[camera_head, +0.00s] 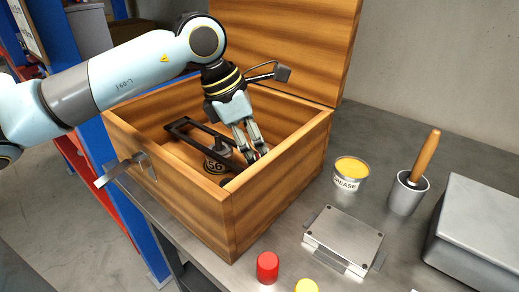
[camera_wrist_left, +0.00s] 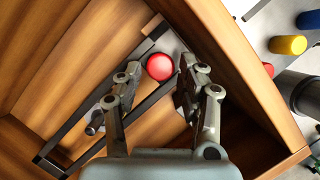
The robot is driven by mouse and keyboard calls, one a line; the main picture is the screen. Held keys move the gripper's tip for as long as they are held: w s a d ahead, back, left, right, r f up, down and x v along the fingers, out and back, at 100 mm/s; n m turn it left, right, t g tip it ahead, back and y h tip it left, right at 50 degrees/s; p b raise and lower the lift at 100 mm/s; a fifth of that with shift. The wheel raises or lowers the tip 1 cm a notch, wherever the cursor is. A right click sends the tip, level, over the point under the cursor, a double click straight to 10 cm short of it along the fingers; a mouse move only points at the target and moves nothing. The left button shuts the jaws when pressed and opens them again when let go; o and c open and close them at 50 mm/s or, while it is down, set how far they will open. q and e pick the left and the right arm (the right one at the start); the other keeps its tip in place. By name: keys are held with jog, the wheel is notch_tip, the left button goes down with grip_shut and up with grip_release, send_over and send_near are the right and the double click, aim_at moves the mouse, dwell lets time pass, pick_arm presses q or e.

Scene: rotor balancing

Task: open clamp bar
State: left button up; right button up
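The clamp bar (camera_head: 182,124) is a black rectangular frame inside the open wooden box (camera_head: 282,190). In the left wrist view the bar (camera_wrist_left: 62,135) runs diagonally across the box. A round red knob (camera_wrist_left: 160,67) shows at its upper end; in the head view it is mostly hidden by my fingers. My left gripper (camera_head: 256,152) reaches down into the box from above. Its fingers are open, with the knob in line with the gap between the fingertips in the left wrist view (camera_wrist_left: 161,75). I cannot tell whether they touch it. My right gripper is not in view.
The box lid (camera_head: 310,40) stands open behind my arm. A metal latch (camera_head: 122,170) sticks out at the box front. On the bench are a grease tin (camera_head: 346,183), a cup with a wooden-handled tool (camera_head: 408,192), a metal plate (camera_head: 343,240) and a red cylinder (camera_head: 267,267).

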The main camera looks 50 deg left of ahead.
pick_arm(q)
jog(key=shift+w+d+f, duration=0.15)
jog(key=shift+w+f, duration=0.05)
jog(key=shift+f, duration=0.4)
grip_shut()
